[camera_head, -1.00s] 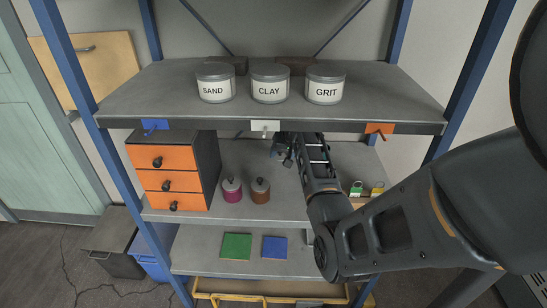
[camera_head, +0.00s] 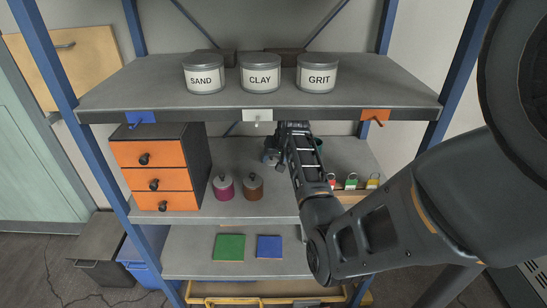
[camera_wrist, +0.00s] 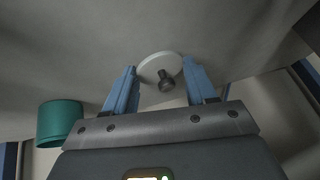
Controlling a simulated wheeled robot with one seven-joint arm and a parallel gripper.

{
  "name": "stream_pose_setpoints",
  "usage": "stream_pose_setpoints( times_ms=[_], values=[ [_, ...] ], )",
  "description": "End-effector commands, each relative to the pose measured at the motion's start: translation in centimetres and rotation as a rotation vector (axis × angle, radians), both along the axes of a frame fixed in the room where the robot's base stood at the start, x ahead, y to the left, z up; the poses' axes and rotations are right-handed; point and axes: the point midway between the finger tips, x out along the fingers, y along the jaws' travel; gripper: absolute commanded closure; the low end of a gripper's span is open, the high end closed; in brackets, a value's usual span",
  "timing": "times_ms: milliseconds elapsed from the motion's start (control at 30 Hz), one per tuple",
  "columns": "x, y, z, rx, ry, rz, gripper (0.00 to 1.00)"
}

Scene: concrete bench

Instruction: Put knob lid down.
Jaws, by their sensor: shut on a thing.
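In the head view my gripper (camera_head: 273,155) is above the middle shelf, under the upper board, to the right of two lidded jars. The lid cannot be made out there. A green round container (camera_wrist: 60,123) stands to the left in the wrist view. A green edge (camera_head: 319,143) shows behind my arm in the head view.
A magenta jar (camera_head: 223,188) and a brown jar (camera_head: 252,187) stand beside an orange drawer unit (camera_head: 155,178). Padlocks (camera_head: 351,181) are at the right. The upper board (camera_head: 260,101) bears labelled tins and hangs low over my arm. The middle shelf is clear in front of my gripper.

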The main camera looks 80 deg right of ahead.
Motion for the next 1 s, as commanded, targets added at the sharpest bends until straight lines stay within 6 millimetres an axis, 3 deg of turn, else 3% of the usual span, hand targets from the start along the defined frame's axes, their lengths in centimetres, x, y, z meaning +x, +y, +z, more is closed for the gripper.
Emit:
stream_pose_setpoints(
  times_ms=[267, 300, 567, 1000],
  values=[
    [0.0, 0.1, -0.8, 0.003, 0.001, 0.001, 1.00],
    [0.0, 0.1, -0.8, 0.003, 0.001, 0.001, 0.44],
    [-0.2, 0.1, -1.1, 0.007, 0.005, -0.001, 0.19],
    [-0.6, 0.1, -1.4, 0.008, 0.010, -0.007, 0.18]
  ],
)
